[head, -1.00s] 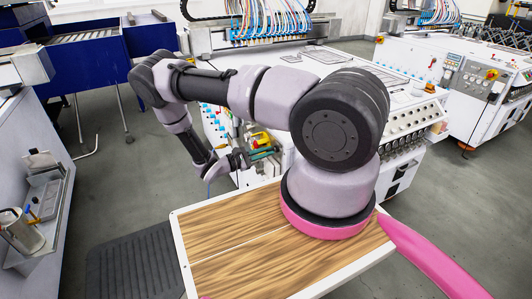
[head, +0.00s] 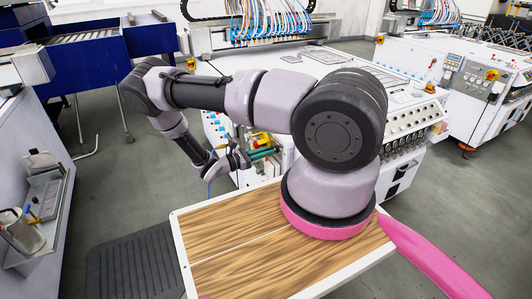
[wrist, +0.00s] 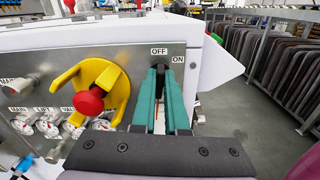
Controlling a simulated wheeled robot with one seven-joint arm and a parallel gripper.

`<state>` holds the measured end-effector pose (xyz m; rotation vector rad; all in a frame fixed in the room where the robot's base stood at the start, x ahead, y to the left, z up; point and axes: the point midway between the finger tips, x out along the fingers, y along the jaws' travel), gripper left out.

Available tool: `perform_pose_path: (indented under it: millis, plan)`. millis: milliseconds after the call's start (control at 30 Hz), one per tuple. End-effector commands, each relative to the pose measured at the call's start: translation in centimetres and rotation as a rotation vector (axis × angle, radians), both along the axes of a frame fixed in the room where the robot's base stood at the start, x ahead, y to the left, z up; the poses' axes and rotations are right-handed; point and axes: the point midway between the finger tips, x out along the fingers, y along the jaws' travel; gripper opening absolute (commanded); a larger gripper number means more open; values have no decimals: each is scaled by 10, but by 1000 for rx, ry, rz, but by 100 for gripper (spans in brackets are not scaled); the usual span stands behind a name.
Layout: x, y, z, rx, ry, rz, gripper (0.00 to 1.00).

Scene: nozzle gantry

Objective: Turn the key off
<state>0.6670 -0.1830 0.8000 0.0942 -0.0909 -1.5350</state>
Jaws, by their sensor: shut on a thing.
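The dark key (wrist: 160,70) sits in the grey panel just below the OFF label (wrist: 159,51) and left of the ON label (wrist: 178,59). My gripper (wrist: 166,74) has its two teal fingers reaching up to the panel, with their tips shut on the key. The fingers hide most of the key, so I cannot tell its exact angle. In the head view my gripper (head: 268,153) is at the left front side of the white machine; the key is hidden there.
A red knob (wrist: 89,101) on a yellow plate (wrist: 116,92) stands out close left of the fingers. Several gauges (wrist: 48,125) line the panel further left. A white flap (wrist: 222,62) juts out at right. Racks of dark panels (wrist: 265,55) stand beyond open floor.

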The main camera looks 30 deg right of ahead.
Motion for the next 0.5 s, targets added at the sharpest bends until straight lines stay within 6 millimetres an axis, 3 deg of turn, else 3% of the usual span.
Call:
perform_pose_path:
  millis: [500]
  plan:
    - [1, 1, 0, -5, 133, 1, 0]
